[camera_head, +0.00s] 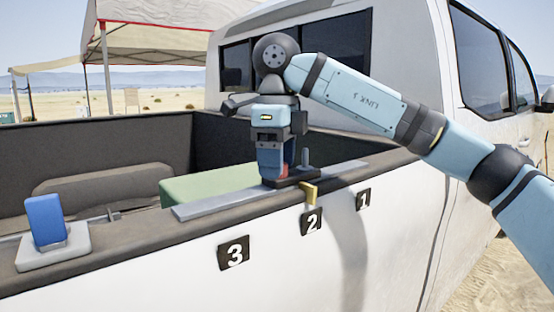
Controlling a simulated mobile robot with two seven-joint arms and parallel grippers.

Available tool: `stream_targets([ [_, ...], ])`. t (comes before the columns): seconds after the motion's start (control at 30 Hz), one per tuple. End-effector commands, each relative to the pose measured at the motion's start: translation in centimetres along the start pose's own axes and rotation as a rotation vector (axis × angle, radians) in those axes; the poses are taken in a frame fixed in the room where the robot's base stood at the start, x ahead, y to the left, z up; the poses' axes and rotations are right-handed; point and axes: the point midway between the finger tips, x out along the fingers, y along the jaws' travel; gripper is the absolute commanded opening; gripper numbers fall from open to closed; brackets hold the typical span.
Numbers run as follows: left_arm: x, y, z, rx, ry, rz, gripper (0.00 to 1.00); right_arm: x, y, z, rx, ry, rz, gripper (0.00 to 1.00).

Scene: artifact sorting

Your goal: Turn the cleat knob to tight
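A dark cleat base (297,178) sits on the grey rail along the truck bed's side, with an upright grey post (305,157) at its right. A small red part (284,170), perhaps the knob, shows at the tip of my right gripper (273,172). That gripper points straight down over the base, and its fingers hide most of the red part. I cannot tell whether they are closed on it. A yellow tab (310,193) hangs over the rail's edge just above label 2 (312,222). My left gripper is not in view.
Label 3 (234,252) and label 1 (363,199) are on the white truck side. A blue block (45,219) stands on a pale base (53,247) at the left of the ledge. A green box (208,182) lies behind the grey rail (222,205). The cab rises behind my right arm.

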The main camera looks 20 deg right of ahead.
Motion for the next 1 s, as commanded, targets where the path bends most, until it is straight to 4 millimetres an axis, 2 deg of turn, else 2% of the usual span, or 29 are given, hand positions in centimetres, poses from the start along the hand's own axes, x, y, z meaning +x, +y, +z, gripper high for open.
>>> stream_targets([
  [0.27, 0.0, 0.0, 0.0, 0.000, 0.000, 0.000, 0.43, -1.1, -0.1, 0.0, 0.001, -0.003, -0.002, 0.59],
  [0.37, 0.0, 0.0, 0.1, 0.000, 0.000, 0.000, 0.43, -2.6, 0.0, 0.0, 0.001, -0.004, -0.004, 0.59],
  [0.7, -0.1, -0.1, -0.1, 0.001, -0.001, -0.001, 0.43, -10.1, 0.0, -0.1, 0.003, -0.003, -0.005, 0.59],
  [0.83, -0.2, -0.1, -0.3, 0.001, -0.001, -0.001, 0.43, -12.2, 0.0, -0.1, 0.002, -0.003, -0.004, 0.59],
  [1.0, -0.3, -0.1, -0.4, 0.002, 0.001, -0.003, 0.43, -13.6, 0.0, -0.1, 0.001, -0.001, -0.001, 0.59],
])
